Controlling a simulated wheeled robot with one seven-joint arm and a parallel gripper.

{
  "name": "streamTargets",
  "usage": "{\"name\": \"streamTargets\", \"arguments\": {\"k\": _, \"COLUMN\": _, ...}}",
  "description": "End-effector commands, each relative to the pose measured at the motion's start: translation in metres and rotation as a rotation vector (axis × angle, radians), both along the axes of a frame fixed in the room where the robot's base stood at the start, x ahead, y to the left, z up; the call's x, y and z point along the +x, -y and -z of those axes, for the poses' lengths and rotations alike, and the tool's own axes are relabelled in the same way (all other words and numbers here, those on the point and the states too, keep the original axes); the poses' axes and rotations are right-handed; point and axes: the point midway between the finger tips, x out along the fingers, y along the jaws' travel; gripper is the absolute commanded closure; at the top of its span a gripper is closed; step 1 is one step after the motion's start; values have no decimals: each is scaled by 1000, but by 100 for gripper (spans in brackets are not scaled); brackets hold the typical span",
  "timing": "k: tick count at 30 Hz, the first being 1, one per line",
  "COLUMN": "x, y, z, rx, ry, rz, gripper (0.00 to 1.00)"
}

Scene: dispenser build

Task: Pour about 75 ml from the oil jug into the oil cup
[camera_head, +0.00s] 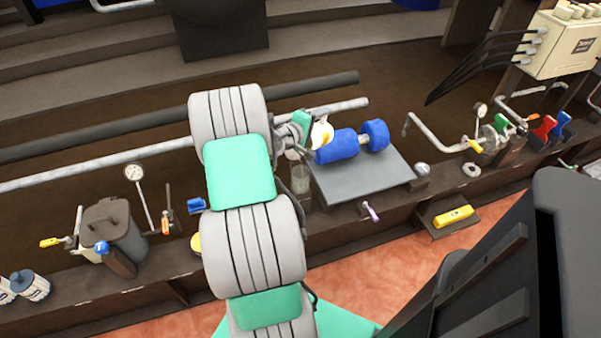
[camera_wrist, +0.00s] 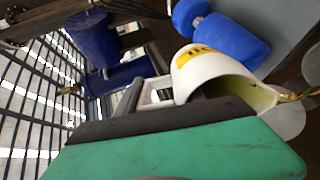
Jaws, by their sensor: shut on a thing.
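The oil jug (camera_head: 321,133) is white with a yellow label and is held by my gripper (camera_head: 299,127), high over the bench. The jug also shows in the wrist view (camera_wrist: 203,62), tilted, its open mouth toward the lower right. Yellowish oil is inside, and a thin golden streak shows at its lip at the right edge. A clear glass (camera_head: 301,174), which looks like the oil cup, stands on the bench just below my gripper. Its level cannot be read. My gripper is shut on the jug; the far finger is partly hidden.
A blue dumbbell-shaped object (camera_head: 345,144) lies on a grey plate (camera_head: 365,178) right of the glass. A purple-handled valve (camera_head: 371,212) sits in front. A lidded grey tank (camera_head: 113,228) and a gauge (camera_head: 135,173) stand left. Pipes run behind.

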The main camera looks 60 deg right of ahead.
Motion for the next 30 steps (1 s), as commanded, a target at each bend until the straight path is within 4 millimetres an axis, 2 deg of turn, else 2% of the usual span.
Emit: {"name": "streamTargets", "arguments": {"k": 30, "x": -1, "y": 3, "z": 2, "rx": -53, "ry": -13, "rz": 1, "gripper": 100}}
